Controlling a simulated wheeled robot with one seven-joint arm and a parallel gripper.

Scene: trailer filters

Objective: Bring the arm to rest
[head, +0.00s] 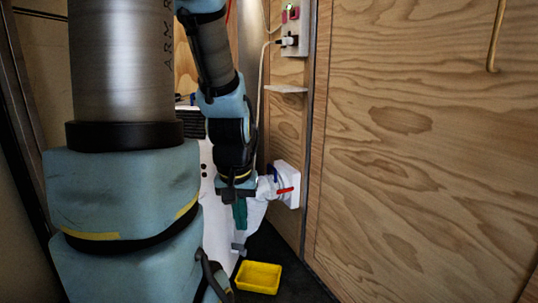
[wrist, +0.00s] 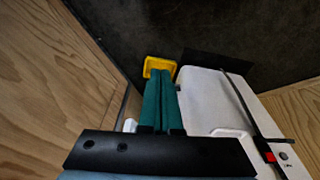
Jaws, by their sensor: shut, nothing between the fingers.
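My gripper (head: 240,228) hangs pointing down at the end of my arm, in the middle of the head view. Its green fingers lie side by side with no gap in the wrist view (wrist: 161,78), and nothing is held between them. In the head view a white wall-mounted fitting (head: 288,184) with red and blue parts is just right of my gripper. I cannot tell whether they touch. My arm hides part of what is behind it.
A yellow tray (head: 258,277) sits on the dark floor below my gripper, also beyond the fingertips in the wrist view (wrist: 159,64). A white cabinet (wrist: 212,100) is close on the fingers' right. Wooden panels (head: 420,130) close the right side. A socket plate (head: 293,40) with cables is above.

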